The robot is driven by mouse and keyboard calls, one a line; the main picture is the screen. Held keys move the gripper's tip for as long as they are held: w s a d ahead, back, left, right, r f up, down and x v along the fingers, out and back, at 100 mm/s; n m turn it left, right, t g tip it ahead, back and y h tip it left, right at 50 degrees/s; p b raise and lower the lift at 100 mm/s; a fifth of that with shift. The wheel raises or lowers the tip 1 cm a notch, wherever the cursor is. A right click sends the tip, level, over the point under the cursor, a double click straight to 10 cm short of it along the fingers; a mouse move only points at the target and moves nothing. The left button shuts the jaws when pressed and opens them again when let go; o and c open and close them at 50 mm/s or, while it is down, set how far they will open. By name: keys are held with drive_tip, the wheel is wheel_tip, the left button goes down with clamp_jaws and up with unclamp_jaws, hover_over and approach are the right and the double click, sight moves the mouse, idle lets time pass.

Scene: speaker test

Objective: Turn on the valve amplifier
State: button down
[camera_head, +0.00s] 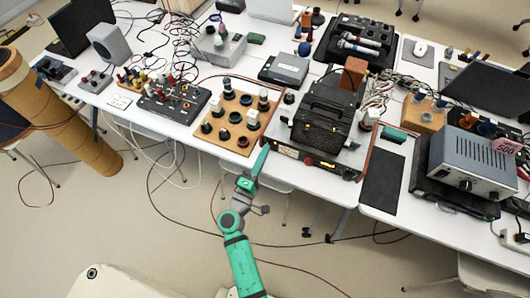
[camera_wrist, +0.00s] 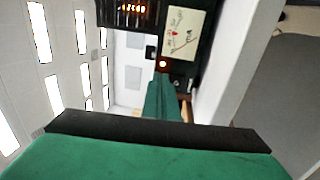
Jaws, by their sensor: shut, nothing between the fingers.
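The valve amplifier (camera_head: 318,118) stands near the front edge of the white table, with a black slotted cage on a light chassis. Its front panel (camera_head: 305,157) has a small reddish spot and faces me. In the wrist view, the amplifier (camera_wrist: 183,35) appears turned sideways at the top, with glowing orange valves, a cream meter and a lit red lamp (camera_wrist: 163,64). My green gripper (camera_head: 264,154) is shut and empty, just left of the front panel in the head view. Its fingers (camera_wrist: 164,90) point toward the panel in the wrist view; contact cannot be told.
A wooden board of knobs (camera_head: 232,120) lies left of the amplifier. A grey metal device (camera_head: 472,163) sits on the right table. A case with microphones (camera_head: 355,42) and a grey box (camera_head: 284,68) stand behind. Cables trail across the floor; open floor lies in front.

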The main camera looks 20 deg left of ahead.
drive_tip(key=s+a+r, duration=0.1)
drive_tip(key=s, duration=1.2)
drive_tip(key=shift+w+a, duration=0.15)
